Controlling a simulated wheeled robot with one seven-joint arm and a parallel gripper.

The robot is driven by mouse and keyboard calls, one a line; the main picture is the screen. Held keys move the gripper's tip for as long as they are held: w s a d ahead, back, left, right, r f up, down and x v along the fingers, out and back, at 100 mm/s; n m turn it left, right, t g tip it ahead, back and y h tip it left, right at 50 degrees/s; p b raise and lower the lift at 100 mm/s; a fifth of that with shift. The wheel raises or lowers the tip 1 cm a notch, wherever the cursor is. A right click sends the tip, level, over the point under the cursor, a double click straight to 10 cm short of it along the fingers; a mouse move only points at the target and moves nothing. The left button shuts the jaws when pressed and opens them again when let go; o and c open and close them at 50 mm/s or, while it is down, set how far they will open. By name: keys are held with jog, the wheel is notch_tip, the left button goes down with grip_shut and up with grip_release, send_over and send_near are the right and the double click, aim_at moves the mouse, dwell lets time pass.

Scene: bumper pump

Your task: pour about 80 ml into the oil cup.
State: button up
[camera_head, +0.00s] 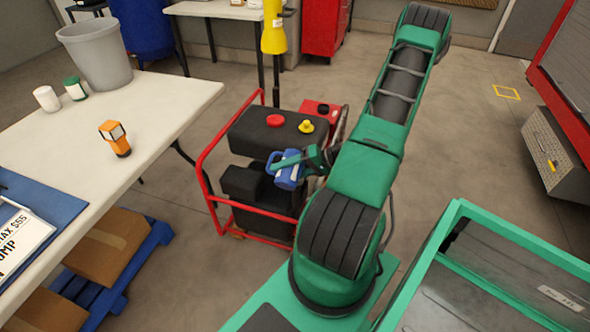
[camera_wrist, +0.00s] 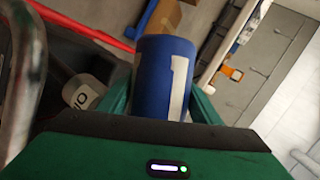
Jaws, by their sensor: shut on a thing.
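My gripper (camera_head: 309,160) is shut on a blue jug (camera_head: 287,172) with a white stripe, and holds it over the front of the engine pump (camera_head: 262,135). In the wrist view the jug (camera_wrist: 152,75) sits between the fingers; its inside and any stream are not visible. In that view a pale round cup-like thing (camera_wrist: 80,92) with dark letters, only partly readable, shows left of the jug. It may be the oil cup, but I cannot tell. In the head view no oil cup can be made out; the jug and my arm cover part of the pump.
The pump has a red cap (camera_head: 275,120), a yellow cap (camera_head: 306,126) and a red tube frame (camera_head: 205,170) around it. Open floor lies behind the pump.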

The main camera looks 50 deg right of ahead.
jog(key=shift+f+m+y+p, duration=0.1)
jog(key=shift+m+y+p, duration=0.2)
jog(key=shift+y, duration=0.1)
dwell(0.3)
jog(key=shift+r+m+y+p, duration=0.4)
jog(key=shift+r+m+p, duration=0.15)
jog(key=shift+p, duration=0.3)
dwell(1.7)
jog(key=shift+p, duration=0.3)
dwell(0.4)
jog(key=shift+a, duration=0.1)
jog(key=shift+s+a+f+n+h, duration=0.1)
jog(key=shift+a+f+n+h, duration=0.05)
jog(key=shift+f+n+h, duration=0.3)
jog(key=shift+n+h, duration=0.25)
jog(key=shift+n, duration=0.15)
jog(key=shift+r+n+h, duration=0.1)
jog(key=shift+n+h, duration=0.2)
